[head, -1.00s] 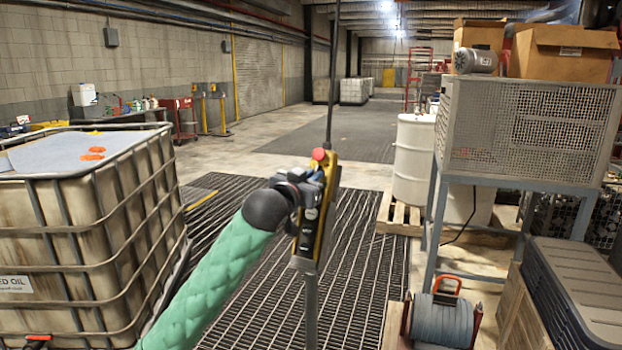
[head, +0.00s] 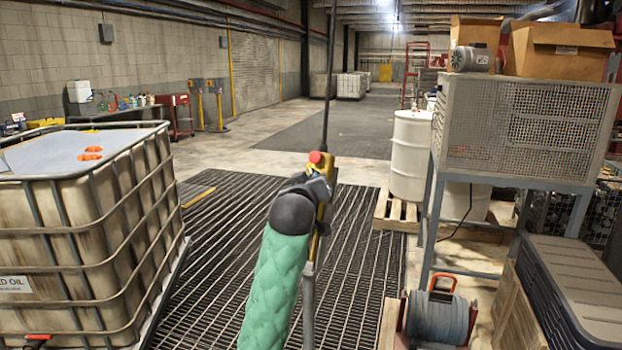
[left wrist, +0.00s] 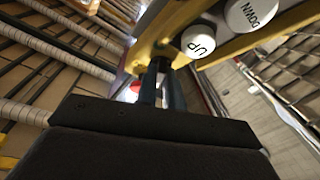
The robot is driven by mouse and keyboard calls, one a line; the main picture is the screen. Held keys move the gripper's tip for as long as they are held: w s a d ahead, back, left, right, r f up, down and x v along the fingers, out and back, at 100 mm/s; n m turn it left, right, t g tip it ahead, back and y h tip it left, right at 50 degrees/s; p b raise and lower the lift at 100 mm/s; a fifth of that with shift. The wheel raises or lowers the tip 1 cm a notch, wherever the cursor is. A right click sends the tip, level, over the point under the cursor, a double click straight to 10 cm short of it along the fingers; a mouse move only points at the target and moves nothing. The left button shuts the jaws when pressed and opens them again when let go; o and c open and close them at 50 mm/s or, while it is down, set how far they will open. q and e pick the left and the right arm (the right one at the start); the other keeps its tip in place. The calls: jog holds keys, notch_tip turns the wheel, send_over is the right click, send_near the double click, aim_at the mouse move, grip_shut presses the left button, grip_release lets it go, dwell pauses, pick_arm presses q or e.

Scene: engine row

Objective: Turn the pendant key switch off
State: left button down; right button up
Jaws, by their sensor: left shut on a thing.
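The yellow pendant (head: 320,215) hangs on a dark cable in the middle of the head view, with a red button (head: 316,157) on top. My left gripper (head: 320,188) is at its upper part, and my dark wrist and green-sleeved arm cover much of its face. In the left wrist view the yellow pendant body (left wrist: 235,47) shows white buttons marked UP (left wrist: 198,41) and DOWN. There the fingers of my left gripper (left wrist: 162,80) are close together on a small dark part, the key switch (left wrist: 160,64), mostly hidden between them. The key's angle cannot be read. My right gripper is out of view.
A caged oil tote (head: 90,230) stands close at the left. A wire-mesh cabinet (head: 525,125) on a stand, a white drum (head: 411,155) and a hose reel (head: 438,315) are at the right. Open floor grating (head: 235,225) lies around the pendant.

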pick_arm(q)
jog(key=shift+r+n, duration=0.1)
jog(key=shift+n, duration=0.5)
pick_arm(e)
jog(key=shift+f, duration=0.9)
pick_arm(q)
jog(key=c, duration=1.5)
grip_release()
jog(key=shift+d, duration=0.1)
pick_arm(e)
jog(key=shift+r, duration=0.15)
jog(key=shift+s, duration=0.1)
